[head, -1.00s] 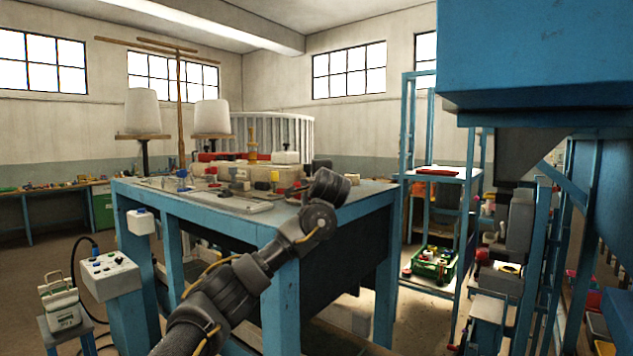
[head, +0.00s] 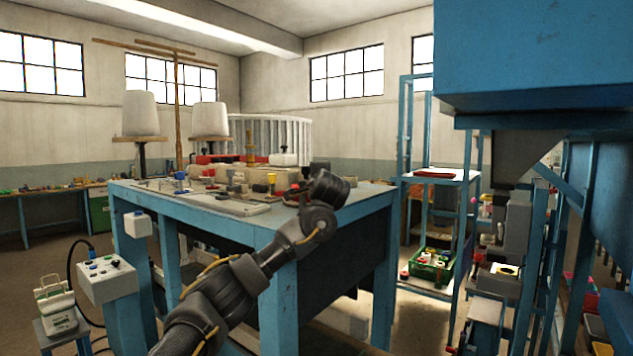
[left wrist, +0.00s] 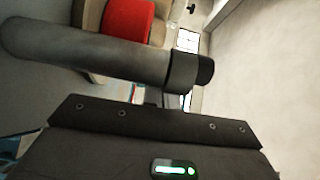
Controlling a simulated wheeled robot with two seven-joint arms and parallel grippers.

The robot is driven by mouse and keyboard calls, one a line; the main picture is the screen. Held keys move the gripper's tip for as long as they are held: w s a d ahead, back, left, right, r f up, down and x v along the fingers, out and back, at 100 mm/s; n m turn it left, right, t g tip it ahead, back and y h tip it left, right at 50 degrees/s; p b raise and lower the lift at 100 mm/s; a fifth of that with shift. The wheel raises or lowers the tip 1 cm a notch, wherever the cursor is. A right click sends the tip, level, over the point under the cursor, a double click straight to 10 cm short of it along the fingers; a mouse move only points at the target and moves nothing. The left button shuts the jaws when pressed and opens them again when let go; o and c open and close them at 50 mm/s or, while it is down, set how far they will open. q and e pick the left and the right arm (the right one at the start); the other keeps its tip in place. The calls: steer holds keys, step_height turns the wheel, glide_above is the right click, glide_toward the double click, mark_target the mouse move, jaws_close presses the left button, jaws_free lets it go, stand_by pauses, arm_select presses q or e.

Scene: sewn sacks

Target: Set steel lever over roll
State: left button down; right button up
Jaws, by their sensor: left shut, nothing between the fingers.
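My left arm reaches in from the bottom of the head view and ends in a dark wrist (head: 330,188) at the near edge of the blue table; its fingers are hidden there. The dark body of my left gripper (left wrist: 150,130) fills the bottom of the left wrist view; it is shut and empty. A thick grey round bar (left wrist: 90,55) with a dark end crosses that view just beyond it; I cannot tell whether this is the steel lever. A red rounded thing (left wrist: 127,20) lies behind the bar, possibly the roll. My right gripper is out of view.
The blue table (head: 225,222) carries several small machine parts, with a brass-coloured post (head: 250,145) among them. White thread cones (head: 140,113) stand behind it. A control box (head: 107,280) is at left. Blue frames and a large blue housing (head: 540,50) crowd the right.

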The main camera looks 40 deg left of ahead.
arm_select(q)
steer(key=s+d+b, duration=0.1)
steer(key=d+b, duration=0.6)
steer(key=d, duration=0.6)
steer(key=shift+s, duration=0.15)
steer(key=shift+r, duration=0.1)
